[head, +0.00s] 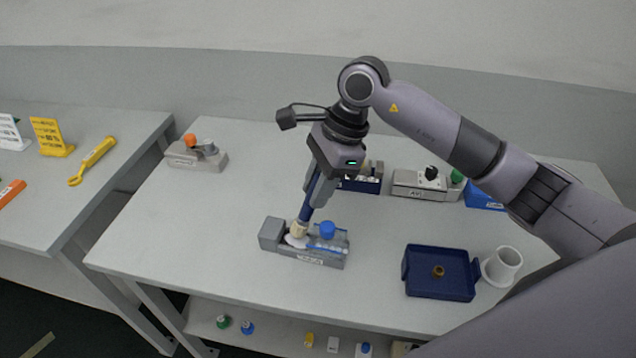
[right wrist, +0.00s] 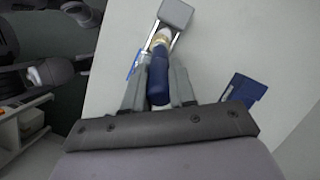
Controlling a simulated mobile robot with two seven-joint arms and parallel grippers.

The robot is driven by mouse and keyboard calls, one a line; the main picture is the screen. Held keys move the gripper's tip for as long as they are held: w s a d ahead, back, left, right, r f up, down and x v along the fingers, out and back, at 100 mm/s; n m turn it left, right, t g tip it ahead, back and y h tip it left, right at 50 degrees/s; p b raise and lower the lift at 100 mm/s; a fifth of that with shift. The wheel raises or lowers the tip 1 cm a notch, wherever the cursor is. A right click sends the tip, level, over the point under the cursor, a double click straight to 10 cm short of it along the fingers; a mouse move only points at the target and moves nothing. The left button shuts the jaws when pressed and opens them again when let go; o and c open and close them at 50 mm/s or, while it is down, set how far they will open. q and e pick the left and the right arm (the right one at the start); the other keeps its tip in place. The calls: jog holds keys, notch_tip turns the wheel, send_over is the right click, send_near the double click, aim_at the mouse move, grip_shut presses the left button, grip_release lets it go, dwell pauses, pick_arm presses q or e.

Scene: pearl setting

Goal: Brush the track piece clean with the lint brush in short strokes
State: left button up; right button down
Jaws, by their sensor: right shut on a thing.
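The lint brush (right wrist: 160,78) has a dark blue handle and a pale head. My right gripper (right wrist: 160,92) is shut on its handle. In the head view the gripper (head: 318,190) points down, and the brush's pale head (head: 298,229) is at the grey track piece (head: 318,257), over its left part near a white round patch. I cannot tell whether the bristles press on it. The track piece has a block at its left end, a blue knob (head: 327,230) and a label on its front. My left gripper is not in view.
A navy tray (head: 440,290) with a small brown part and a white cup (head: 502,266) stand at the right. A grey fixture (head: 197,157) with an orange knob is at the back left. More fixtures stand behind my arm. The table's left front is clear.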

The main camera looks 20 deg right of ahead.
jog(key=shift+f+b, duration=1)
jog(key=shift+f, duration=0.05)
jog(key=shift+d, duration=0.1)
jog(key=shift+s+d+r, duration=0.15)
jog(key=shift+s+d, duration=0.1)
jog(key=shift+s, duration=0.05)
jog(key=shift+w+a, duration=0.6)
jog(key=shift+a, duration=0.2)
jog(key=shift+d, duration=0.15)
